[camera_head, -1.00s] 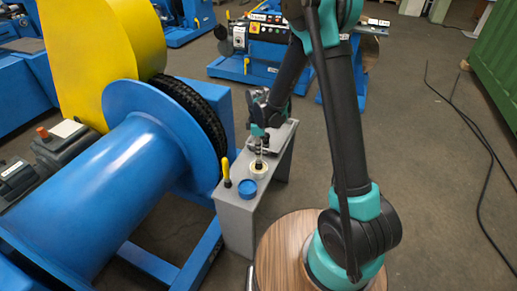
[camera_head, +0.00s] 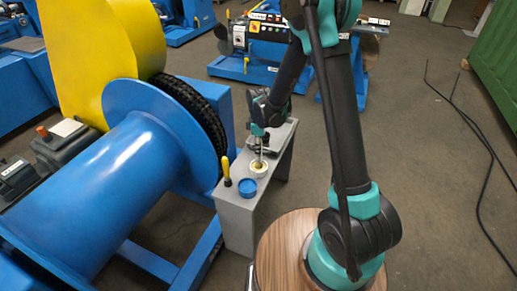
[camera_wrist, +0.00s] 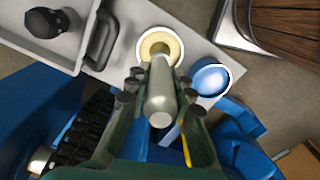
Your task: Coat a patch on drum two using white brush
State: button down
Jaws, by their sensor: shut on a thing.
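My gripper (camera_head: 259,134) is above a grey bench, shut on a pale brush. In the wrist view the brush handle (camera_wrist: 161,95) is a pale grey cylinder between the fingers. In the head view its thin shaft (camera_head: 261,154) points down to a white pot (camera_head: 259,173) with cream-yellow contents. Whether the bristles touch the contents is hidden. The pot also shows in the wrist view (camera_wrist: 143,55). A large blue drum (camera_head: 100,175) with a wide flange lies at the left. No number shows on it, and no coated patch is visible.
On the bench (camera_head: 236,215) stand a blue lid (camera_head: 247,188) beside the pot and a yellow-handled tool (camera_head: 226,172). A grey tray (camera_wrist: 75,48) with a black item lies beyond the pot. A black chain (camera_head: 190,105) and yellow guard (camera_head: 100,50) adjoin the drum.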

jog(key=shift+r, duration=3.5)
jog(key=w+d+f+m, duration=0.1)
jog(key=w+d+m, duration=0.1)
jog(key=d+m, duration=0.4)
jog(key=w+d+f+m, duration=0.2)
jog(key=d+m, duration=0.3)
jog(key=d, duration=0.5)
jog(key=w+d+f+m, duration=0.2)
jog(key=d+m, duration=0.4)
jog(key=d, duration=0.1)
jog(key=shift+d+f+m, duration=0.25)
jog(key=shift+d+m, duration=0.05)
jog(key=shift+d, duration=0.1)
